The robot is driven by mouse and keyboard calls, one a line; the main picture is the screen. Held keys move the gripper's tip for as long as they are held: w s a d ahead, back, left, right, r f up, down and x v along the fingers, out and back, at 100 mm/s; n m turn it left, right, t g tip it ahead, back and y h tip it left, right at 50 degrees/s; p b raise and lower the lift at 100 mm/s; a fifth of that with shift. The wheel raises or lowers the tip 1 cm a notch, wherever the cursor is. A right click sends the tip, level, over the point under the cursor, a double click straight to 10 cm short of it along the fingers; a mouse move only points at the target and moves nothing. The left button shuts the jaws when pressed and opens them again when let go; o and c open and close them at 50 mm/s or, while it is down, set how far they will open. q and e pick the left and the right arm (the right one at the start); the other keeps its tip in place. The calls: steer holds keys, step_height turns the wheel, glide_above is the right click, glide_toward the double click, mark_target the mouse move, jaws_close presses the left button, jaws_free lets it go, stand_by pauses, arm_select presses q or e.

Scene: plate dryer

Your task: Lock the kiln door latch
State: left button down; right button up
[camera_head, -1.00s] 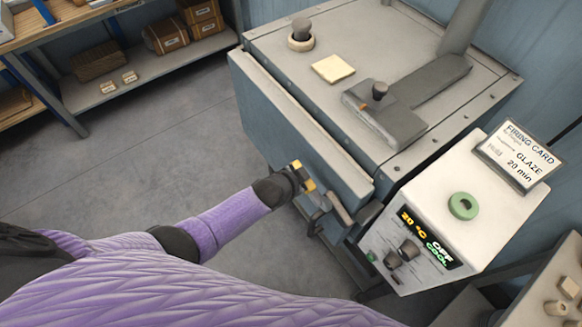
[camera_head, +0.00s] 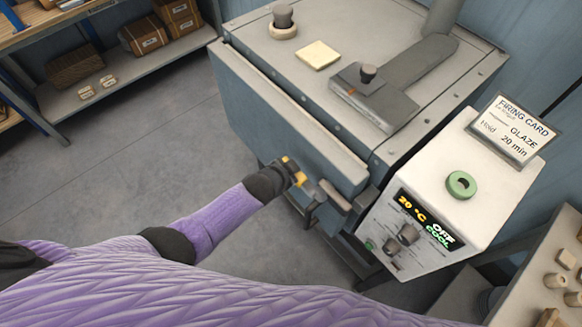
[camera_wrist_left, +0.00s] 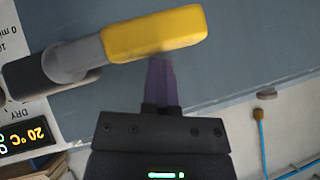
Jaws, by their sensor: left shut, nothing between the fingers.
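The grey-blue kiln door (camera_head: 285,115) stands against the front of the kiln body and looks closed. Its latch has a yellow grip (camera_wrist_left: 155,33) on a grey shaft, with a dark cylindrical part at the left in the wrist view. In the head view the yellow grip (camera_head: 296,170) shows at the door's lower right. My left gripper (camera_head: 288,175) is right at this grip. In the wrist view its closed purple fingers (camera_wrist_left: 160,80) end just at or behind the grip, not around it; contact is unclear. My right gripper is not in view.
The white control box (camera_head: 445,190) stands close to the right of the latch, with its display reading 20 °C, OFF and COOL. A firing card (camera_head: 513,130) stands on it. A shelf (camera_head: 130,70) is at the far left. Open floor (camera_head: 130,160) lies left of the door.

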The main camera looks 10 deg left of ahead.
arm_select(q)
steer(key=shift+s+a+f, duration=0.1)
steer(key=shift+s+f, duration=0.05)
steer(key=shift+f, duration=0.05)
steer(key=r+p, duration=0.5)
steer(key=shift+w+r, duration=0.2)
steer(key=shift+r, duration=0.15)
steer(key=a+p+v, duration=0.2)
steer(key=p+v, duration=0.1)
steer(key=v, duration=0.5)
steer(key=shift+r, duration=0.2)
steer(key=shift+a, duration=0.1)
